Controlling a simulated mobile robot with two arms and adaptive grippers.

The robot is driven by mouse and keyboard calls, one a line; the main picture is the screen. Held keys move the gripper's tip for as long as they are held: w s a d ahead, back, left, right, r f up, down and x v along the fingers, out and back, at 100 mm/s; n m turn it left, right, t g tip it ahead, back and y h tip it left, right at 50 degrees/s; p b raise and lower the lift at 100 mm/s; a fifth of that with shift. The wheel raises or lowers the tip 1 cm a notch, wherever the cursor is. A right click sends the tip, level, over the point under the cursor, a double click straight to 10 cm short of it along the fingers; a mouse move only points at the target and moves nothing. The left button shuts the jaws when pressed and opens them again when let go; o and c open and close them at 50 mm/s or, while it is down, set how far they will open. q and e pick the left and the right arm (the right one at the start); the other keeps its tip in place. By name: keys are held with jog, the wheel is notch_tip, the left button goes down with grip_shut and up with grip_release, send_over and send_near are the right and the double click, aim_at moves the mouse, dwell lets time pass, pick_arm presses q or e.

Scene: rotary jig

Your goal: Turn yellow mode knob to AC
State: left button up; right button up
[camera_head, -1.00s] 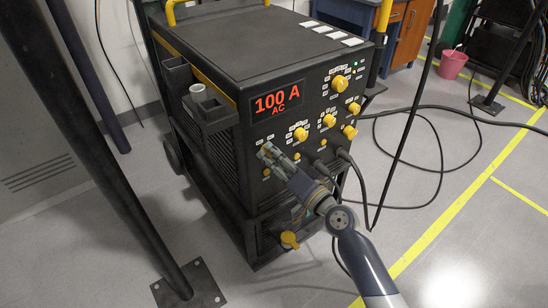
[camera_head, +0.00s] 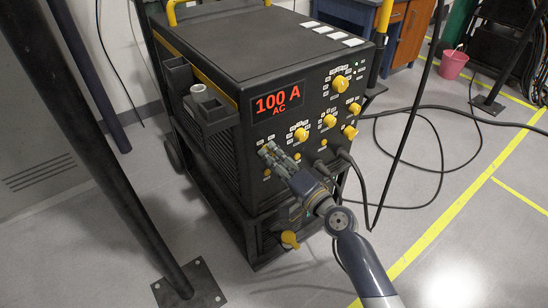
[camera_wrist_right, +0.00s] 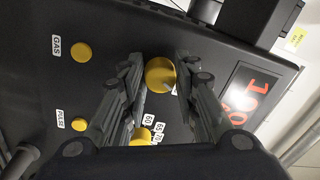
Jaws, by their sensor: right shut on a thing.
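A black machine carries a display (camera_head: 278,104) that reads "100 A" with "AC" below it. My right gripper (camera_head: 270,150) is at the front panel, below the display. In the right wrist view its two fingers (camera_wrist_right: 156,78) stand on either side of a round yellow knob (camera_wrist_right: 160,73) beside the display and are shut on it. The knob's own labels are hidden by the fingers, so its pointer position cannot be read. In the head view my gripper hides this knob. My left gripper is in neither view.
Several other yellow knobs, such as the large upper one (camera_head: 340,84), sit on the panel to the right. Yellow GAS (camera_wrist_right: 81,52) and PULSE (camera_wrist_right: 79,124) buttons are near the fingers. Black cables (camera_head: 358,185) hang from the panel's lower right.

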jog(key=o, duration=1.1)
jog(key=shift+c, duration=0.2)
jog(key=v, duration=1.2)
jog(key=shift+d, duration=0.1)
